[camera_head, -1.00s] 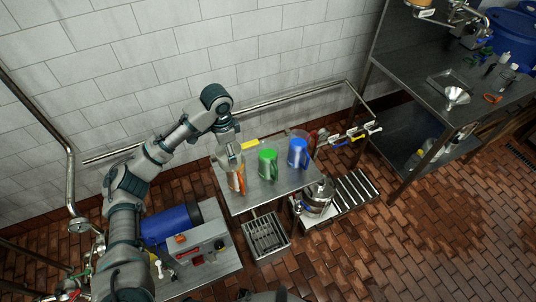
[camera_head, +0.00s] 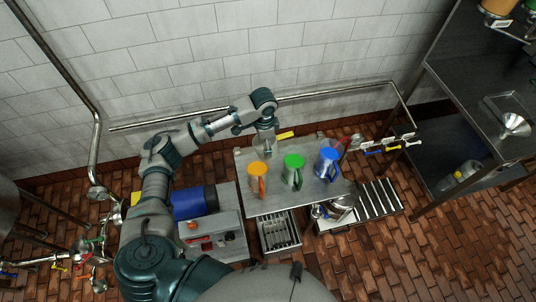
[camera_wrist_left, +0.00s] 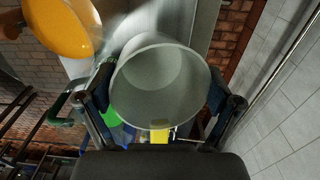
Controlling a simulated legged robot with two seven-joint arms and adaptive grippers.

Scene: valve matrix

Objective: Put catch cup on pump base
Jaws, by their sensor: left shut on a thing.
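The catch cup (camera_wrist_left: 160,90) is a pale, translucent round cup in the left wrist view, its open rim facing the camera. My left gripper (camera_head: 266,147) is shut on it, with one finger on each side. In the head view the cup is small and partly hidden by the gripper, at the back of the steel table behind the orange-topped jug. A grey unit with a blue motor (camera_head: 190,203) and a control box (camera_head: 208,244) stands left of the table; I take it for the pump base (camera_head: 228,208). My right gripper is not in view.
Orange-topped (camera_head: 257,170), green-topped (camera_head: 293,162) and blue-topped (camera_head: 328,160) jugs stand on the steel table (camera_head: 275,203). A yellow item (camera_head: 285,135) is at its back edge. A wall rail (camera_head: 330,93) runs behind. A metal basket (camera_head: 279,232) stands in front.

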